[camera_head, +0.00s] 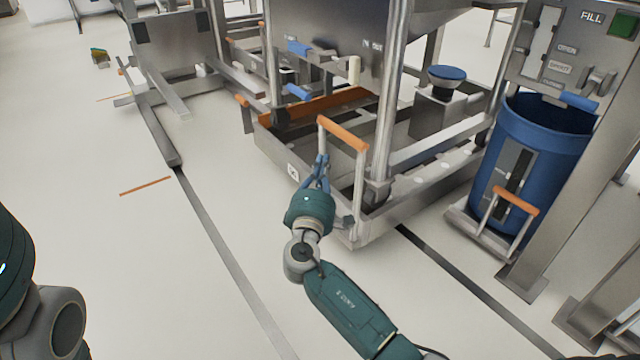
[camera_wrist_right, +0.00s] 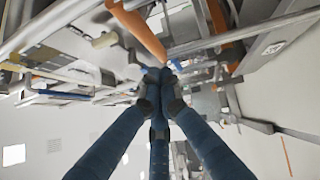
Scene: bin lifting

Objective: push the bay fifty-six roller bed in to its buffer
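The low steel roller bed (camera_head: 405,192) stands under the big steel bin frame. Its front has an upright handle with an orange grip bar (camera_head: 343,133). A small plate (camera_head: 293,171) on its side carries a mark too small to read. My right gripper (camera_head: 321,160) is just in front of the handle, a little below the orange bar. In the right wrist view its blue fingers (camera_wrist_right: 160,75) come together at the tips with nothing visible between them, and the orange bar (camera_wrist_right: 138,30) lies past them. I cannot tell whether they touch it. My left gripper is out of view.
A blue drum (camera_head: 532,150) stands at the right on a low base with its own orange handle (camera_head: 515,201), beside a steel post. A panel marked FILL (camera_head: 565,60) is above it. Dark floor strips (camera_head: 230,260) run beside the bed.

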